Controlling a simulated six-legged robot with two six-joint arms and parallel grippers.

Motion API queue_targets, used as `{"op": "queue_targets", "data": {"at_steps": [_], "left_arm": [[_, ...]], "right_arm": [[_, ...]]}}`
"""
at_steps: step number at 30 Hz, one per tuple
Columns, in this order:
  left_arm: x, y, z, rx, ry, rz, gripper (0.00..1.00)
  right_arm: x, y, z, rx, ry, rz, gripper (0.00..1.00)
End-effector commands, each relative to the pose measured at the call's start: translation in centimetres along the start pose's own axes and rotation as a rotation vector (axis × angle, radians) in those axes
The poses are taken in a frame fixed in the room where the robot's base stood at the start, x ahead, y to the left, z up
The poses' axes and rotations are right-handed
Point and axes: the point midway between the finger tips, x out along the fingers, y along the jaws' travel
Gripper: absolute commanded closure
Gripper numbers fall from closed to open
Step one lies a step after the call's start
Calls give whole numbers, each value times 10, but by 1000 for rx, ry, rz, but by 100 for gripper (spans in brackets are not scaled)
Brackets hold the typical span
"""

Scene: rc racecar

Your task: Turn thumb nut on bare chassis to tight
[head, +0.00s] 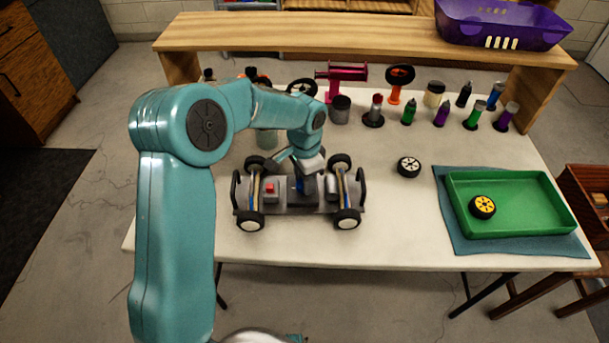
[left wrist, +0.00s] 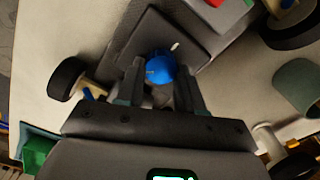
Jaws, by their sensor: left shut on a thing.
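The bare chassis (head: 285,209) stands on the white table with wheels at its corners and a red block (head: 270,188) on its deck. It also shows in the left wrist view (left wrist: 128,48). A blue thumb nut (left wrist: 160,69) sits by a dark square plate on the chassis. My left gripper (head: 305,183) reaches down over the middle of the chassis. In the left wrist view its two fingers (left wrist: 160,82) are shut on the nut, one on each side. How tight the nut is cannot be told. My right gripper is not in view.
A loose wheel (head: 409,166) lies right of the chassis. A green tray (head: 540,220) holding a yellow-hubbed wheel (head: 482,207) is at the right. Several bottles and holders line the back, below a wooden shelf (head: 350,30) with a purple basket (head: 500,22). The table's front strip is clear.

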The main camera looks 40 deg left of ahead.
Motion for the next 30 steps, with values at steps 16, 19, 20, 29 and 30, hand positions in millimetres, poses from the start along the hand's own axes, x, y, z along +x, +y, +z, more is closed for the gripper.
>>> {"op": "queue_targets", "data": {"at_steps": [16,19,20,29,30], "left_arm": [[-2,2,0,518,1,-2,94],[-2,2,1,613,1,-2,94],[-2,2,1,641,1,-2,94],[-2,2,2,926,0,-2,94],[-2,3,2,964,0,-2,94]], "right_arm": [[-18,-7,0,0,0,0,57],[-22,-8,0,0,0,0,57],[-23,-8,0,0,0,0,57],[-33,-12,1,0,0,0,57],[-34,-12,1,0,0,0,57]]}}
